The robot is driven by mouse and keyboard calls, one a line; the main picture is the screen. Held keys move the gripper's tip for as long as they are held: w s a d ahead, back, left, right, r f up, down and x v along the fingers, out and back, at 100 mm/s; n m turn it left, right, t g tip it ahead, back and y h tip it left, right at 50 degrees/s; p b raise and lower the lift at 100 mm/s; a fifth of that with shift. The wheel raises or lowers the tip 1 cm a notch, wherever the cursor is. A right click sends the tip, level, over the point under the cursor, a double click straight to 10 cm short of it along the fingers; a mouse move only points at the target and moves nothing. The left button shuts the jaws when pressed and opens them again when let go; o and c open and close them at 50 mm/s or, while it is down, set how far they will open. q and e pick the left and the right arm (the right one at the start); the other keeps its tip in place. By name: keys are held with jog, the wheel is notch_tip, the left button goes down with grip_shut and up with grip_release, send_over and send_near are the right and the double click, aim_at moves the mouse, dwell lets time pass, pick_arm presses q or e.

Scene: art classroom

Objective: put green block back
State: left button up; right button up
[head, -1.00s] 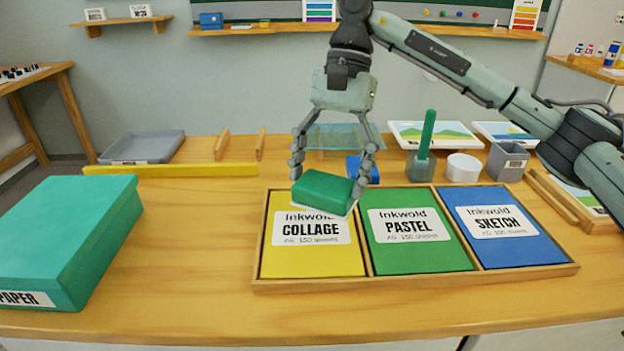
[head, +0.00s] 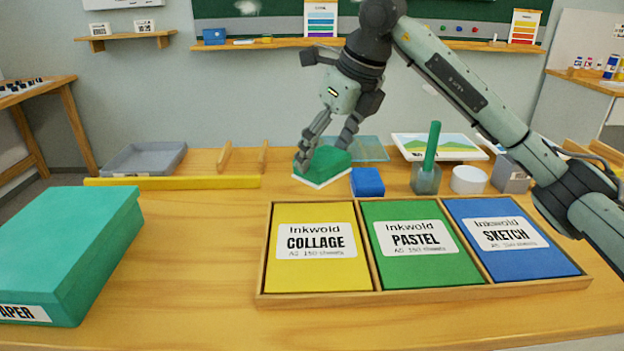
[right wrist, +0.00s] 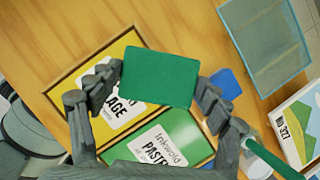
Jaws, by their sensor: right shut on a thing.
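The green block (head: 328,160), with a white underside, is between the fingers of my right gripper (head: 322,152), which is shut on it. In the head view it is behind the yellow COLLAGE pad and just left of the blue block (head: 367,182). I cannot tell whether it touches the table. In the right wrist view the green block (right wrist: 160,78) sits between both fingers, and the blue block (right wrist: 227,83) is beside the right finger. My left gripper is not in view.
A wooden tray (head: 425,293) holds yellow COLLAGE, green PASTEL and blue SKETCH pads. A clear sheet (head: 368,148), a water pot with a green-handled tool (head: 426,178), and a white cup (head: 468,180) stand behind. A green PAPER box (head: 70,250) is at left; the table between is clear.

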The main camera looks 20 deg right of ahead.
jog(key=w+f, duration=0.1)
jog(key=w, duration=0.2)
jog(key=w+f, duration=0.2)
jog(key=w+f+p, duration=0.1)
jog(key=w+f, duration=0.1)
jog(key=w, duration=0.1)
jog(key=shift+w+d+f, duration=0.1)
jog(key=shift+w+d, duration=0.2)
jog(key=shift+w, duration=0.05)
notch_tip(320, 180, down, 4)
jog(key=shift+r, duration=0.1)
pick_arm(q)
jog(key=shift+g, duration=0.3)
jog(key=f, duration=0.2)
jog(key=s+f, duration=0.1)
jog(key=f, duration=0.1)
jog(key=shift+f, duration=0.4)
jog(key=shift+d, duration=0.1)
pick_arm(e)
jog(key=shift+f, duration=0.2)
jog(key=o, duration=0.8)
jog(key=shift+c, duration=0.2)
jog(key=o, duration=0.4)
jog(key=shift+c, duration=0.2)
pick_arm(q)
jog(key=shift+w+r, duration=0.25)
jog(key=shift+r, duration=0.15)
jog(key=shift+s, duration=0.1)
pick_arm(e)
jog(key=shift+r, duration=0.15)
